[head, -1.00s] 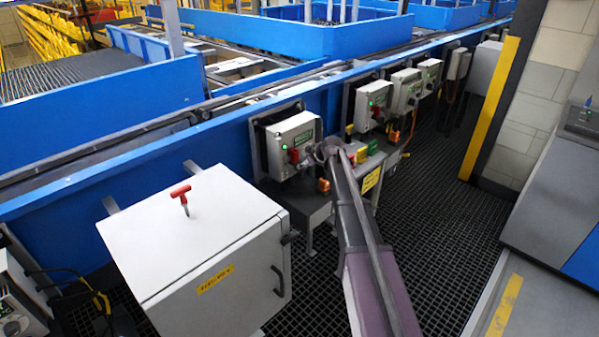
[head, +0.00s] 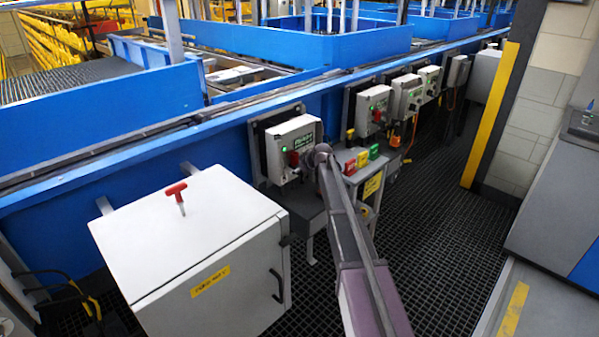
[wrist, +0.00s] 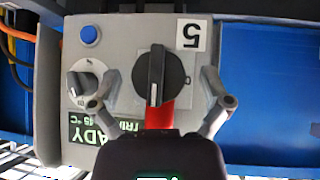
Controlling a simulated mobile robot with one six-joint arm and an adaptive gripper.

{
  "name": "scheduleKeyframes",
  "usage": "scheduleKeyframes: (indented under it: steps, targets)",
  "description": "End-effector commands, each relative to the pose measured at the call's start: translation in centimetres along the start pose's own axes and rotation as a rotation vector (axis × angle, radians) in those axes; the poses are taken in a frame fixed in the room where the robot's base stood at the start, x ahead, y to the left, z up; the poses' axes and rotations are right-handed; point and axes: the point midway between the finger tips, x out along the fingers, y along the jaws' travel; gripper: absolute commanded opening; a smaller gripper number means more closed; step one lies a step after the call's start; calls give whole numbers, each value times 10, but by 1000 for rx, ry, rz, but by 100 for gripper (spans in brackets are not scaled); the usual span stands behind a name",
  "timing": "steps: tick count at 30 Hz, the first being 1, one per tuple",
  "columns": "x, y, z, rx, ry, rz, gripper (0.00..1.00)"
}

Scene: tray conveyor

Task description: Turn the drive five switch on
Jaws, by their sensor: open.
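The drive five control box (head: 293,140) is light grey, with a green lit display and a red part on its front in the head view. In the wrist view the box (wrist: 120,50) fills the middle, upside down, with a "5" label (wrist: 191,35). Its black rotary switch (wrist: 156,76) lies along the picture's vertical, with a red part (wrist: 158,115) just below it. My gripper (wrist: 160,102) is open, one finger on each side of the switch and red part, with gaps on both sides. In the head view my gripper (head: 312,157) is close to the box front; its fingers are hard to make out.
A smaller grey knob (wrist: 84,82) and a blue button (wrist: 90,35) sit beside the switch. More control boxes (head: 373,108) line the blue conveyor side. A white cabinet (head: 190,240) with a red T-handle (head: 177,195) stands at left. Dark grating floor is open at right.

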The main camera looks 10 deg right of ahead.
Motion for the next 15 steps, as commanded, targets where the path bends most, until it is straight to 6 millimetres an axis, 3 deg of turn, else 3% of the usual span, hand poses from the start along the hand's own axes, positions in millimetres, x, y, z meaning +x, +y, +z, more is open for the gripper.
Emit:
scheduleKeyframes:
  steps: [4, 5, 12, 15]
  targets:
    - [0, 0, 0, 0, 0, 0, 98]
    - [0, 0, 0, 0, 0, 0, 92]
    - [0, 0, 0, 0, 0, 0, 21]
    - [0, 0, 0, 0, 0, -1, 17]
